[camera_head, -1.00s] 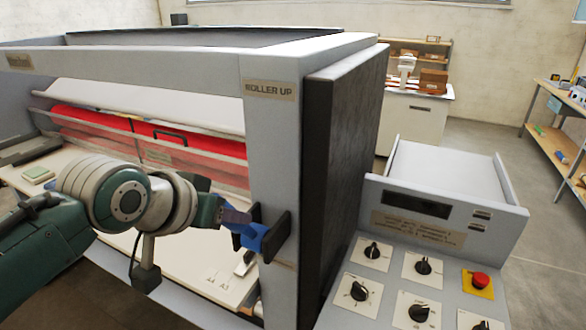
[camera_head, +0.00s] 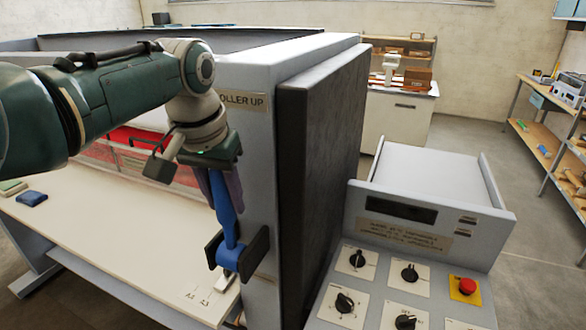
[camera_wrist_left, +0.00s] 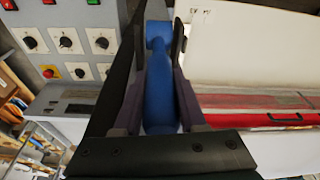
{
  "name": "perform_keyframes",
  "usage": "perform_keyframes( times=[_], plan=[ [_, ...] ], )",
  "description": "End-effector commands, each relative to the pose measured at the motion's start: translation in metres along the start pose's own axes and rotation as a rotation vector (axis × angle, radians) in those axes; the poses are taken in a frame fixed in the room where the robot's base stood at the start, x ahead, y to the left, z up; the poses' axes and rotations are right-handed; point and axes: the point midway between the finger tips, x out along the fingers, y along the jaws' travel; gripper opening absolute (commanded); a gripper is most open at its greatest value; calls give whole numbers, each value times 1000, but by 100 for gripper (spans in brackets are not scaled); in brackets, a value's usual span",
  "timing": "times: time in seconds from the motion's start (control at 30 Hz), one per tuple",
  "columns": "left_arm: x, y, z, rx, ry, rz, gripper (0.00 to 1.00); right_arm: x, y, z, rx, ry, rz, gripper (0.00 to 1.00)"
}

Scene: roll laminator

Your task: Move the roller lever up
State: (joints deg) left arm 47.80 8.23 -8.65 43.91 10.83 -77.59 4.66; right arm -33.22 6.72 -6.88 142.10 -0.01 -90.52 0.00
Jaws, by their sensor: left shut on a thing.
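The blue roller lever (camera_head: 226,215) stands nearly upright from its black bracket on the front post of the laminator, below the "ROLLER UP" label (camera_head: 243,101). My left gripper (camera_head: 222,190) comes down from above and is shut on the lever's upper part. In the left wrist view the blue lever (camera_wrist_left: 159,75) lies between the two dark fingers of the gripper (camera_wrist_left: 158,95). My right gripper is not in view.
The control panel with knobs (camera_head: 410,272) and a red stop button (camera_head: 467,286) stands right of the post. The laminator's pale feed table (camera_head: 110,235) extends left. A red guard (camera_head: 130,148) sits behind my arm. Shelves (camera_head: 545,130) stand far right.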

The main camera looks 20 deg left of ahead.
Motion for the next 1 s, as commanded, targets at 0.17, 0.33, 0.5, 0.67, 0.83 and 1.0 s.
perform_keyframes(
  times=[0.17,0.33,0.5,0.67,0.83,1.0],
  plan=[
    [2,-1,0,1,-3,-3,0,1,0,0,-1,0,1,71],
    [2,-1,0,1,-2,-4,0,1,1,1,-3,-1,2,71],
    [2,-1,0,2,-2,-4,50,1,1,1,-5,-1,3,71],
    [2,-1,0,1,-3,-3,68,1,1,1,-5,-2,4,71],
    [1,-1,0,1,-3,-3,71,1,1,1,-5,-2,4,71],
    [-2,-1,0,1,-3,-2,71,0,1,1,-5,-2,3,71]
  ],
)
